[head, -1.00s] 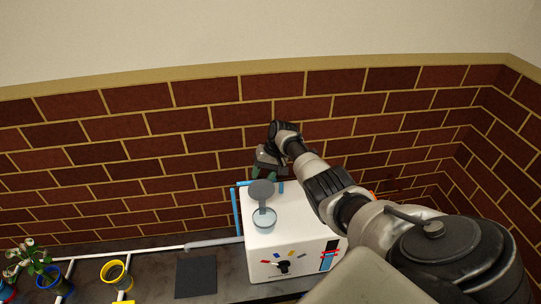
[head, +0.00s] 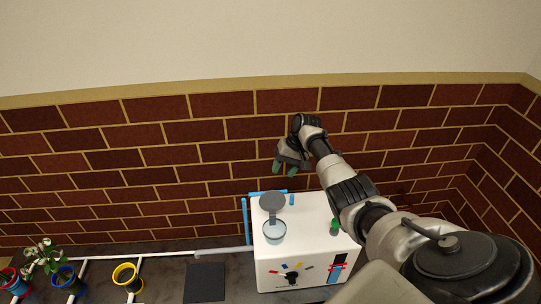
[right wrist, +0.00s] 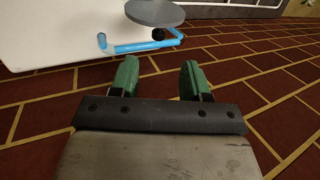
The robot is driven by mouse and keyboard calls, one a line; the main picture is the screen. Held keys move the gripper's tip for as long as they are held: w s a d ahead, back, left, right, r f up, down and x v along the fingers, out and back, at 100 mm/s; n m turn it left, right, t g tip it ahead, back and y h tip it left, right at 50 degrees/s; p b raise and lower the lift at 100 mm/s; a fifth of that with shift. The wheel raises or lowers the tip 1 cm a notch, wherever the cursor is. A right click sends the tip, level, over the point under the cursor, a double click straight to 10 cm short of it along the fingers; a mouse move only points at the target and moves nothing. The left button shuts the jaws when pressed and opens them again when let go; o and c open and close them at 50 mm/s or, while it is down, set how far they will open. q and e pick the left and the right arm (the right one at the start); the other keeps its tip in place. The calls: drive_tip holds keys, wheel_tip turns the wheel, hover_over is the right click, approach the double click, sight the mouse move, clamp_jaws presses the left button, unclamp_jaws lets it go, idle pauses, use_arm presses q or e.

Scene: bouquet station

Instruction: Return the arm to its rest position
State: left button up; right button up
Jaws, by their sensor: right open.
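My right arm reaches in from the lower right in the head view. Its gripper (head: 284,169) is above and behind the white box (head: 290,255), near the brick wall. In the right wrist view the two green fingertips (right wrist: 158,78) are apart with nothing between them. The white box (right wrist: 50,35) and a grey disc (right wrist: 155,12) show there beyond the fingers. My left gripper is not in view.
The box carries a grey round lid (head: 272,201), a clear cup (head: 274,232), a green knob (head: 334,227) and blue pipes (head: 245,222). A dark mat (head: 204,283) and a yellow pot (head: 127,277) lie left. The brick wall (head: 180,170) stands behind.

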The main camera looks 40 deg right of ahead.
drive_tip(key=shift+f, duration=0.1)
